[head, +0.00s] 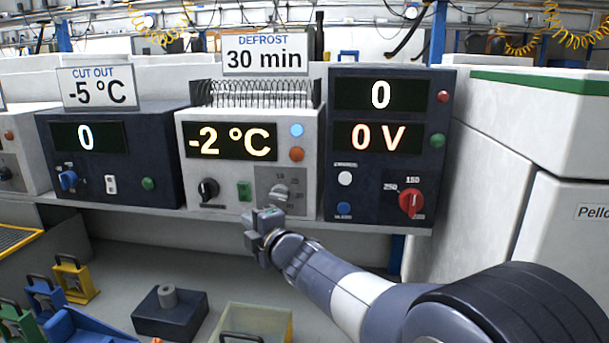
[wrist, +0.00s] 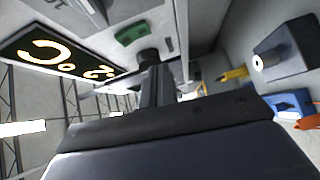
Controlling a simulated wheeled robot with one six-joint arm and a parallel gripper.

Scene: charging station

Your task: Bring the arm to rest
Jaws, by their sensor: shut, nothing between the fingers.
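My arm reaches in from the lower right of the head view. My gripper (head: 262,222) is shut and empty in front of the lower right of the white defrost unit (head: 190,170), just below its grey timer knob (head: 278,194). Whether the fingers touch the panel cannot be told. The unit's display reads -2 °C. In the wrist view my gripper (wrist: 153,75) points toward the unit's front, with the display (wrist: 60,55) at the left and the green switch (wrist: 133,32) above.
A dark unit (head: 110,190) stands left and another with a red dial (head: 340,200) right, on one shelf. A white cabinet (head: 490,170) is at far right. Below lie a dark block (head: 150,322), a yellow padlock-like piece (head: 75,278) and a clear bin (head: 285,325).

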